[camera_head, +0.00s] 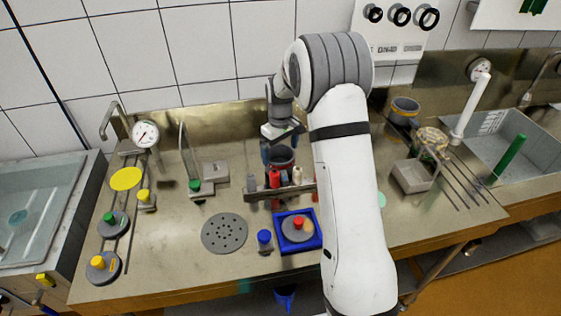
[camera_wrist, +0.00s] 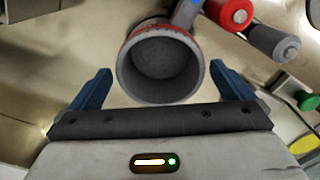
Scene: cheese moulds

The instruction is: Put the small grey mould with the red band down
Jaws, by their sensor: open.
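The small grey mould (camera_head: 283,157) stands at the back middle of the steel counter, its lower part hidden behind a rack with red and white-topped items. In the wrist view the mould (camera_wrist: 160,62) shows its open, empty round mouth, with a red band along its upper outer side. My gripper (camera_head: 281,150) is at the mould, pointing down. In the wrist view my gripper (camera_wrist: 161,88) is open, one blue finger on each side of the mould, with visible gaps. The mould's base is hidden, so its contact with the counter cannot be seen.
A metal rack (camera_head: 256,193) stands right in front of the mould. A blue tray (camera_head: 284,246) holds a grey lid with a red knob. A perforated disc (camera_head: 224,234) lies left of it. Another grey mould (camera_head: 404,108) stands back right.

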